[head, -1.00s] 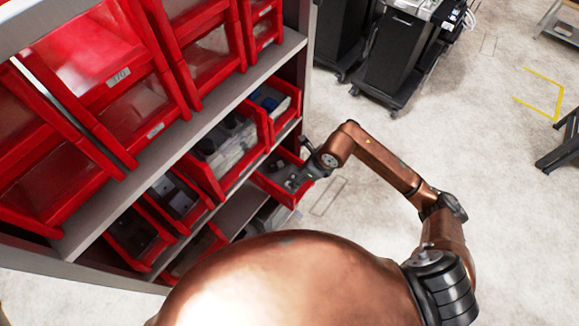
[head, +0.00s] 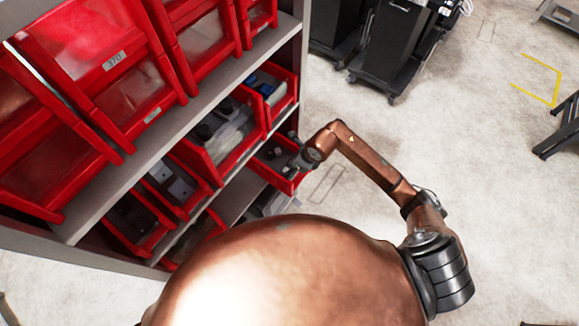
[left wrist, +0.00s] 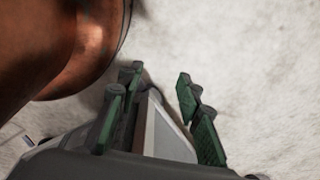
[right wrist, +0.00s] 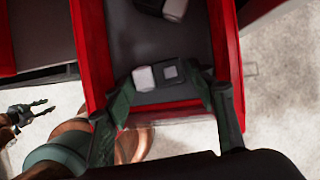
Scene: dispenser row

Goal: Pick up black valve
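A black valve (right wrist: 172,76) with a white cylindrical end lies near the front of a red bin (right wrist: 92,45) in the right wrist view. My right gripper (right wrist: 167,86) is open, with one finger on each side of the valve; I cannot tell if they touch it. In the head view my right gripper (head: 296,158) is at the same bin (head: 291,186), and the valve is too small to make out. My left gripper (left wrist: 158,98) is open and empty above the floor.
A second dark and white part (right wrist: 174,8) lies farther back in the bin. Other red bins (head: 243,150) fill the grey shelf (head: 150,150) beside and above it. A black cart (head: 392,50) stands behind on open floor.

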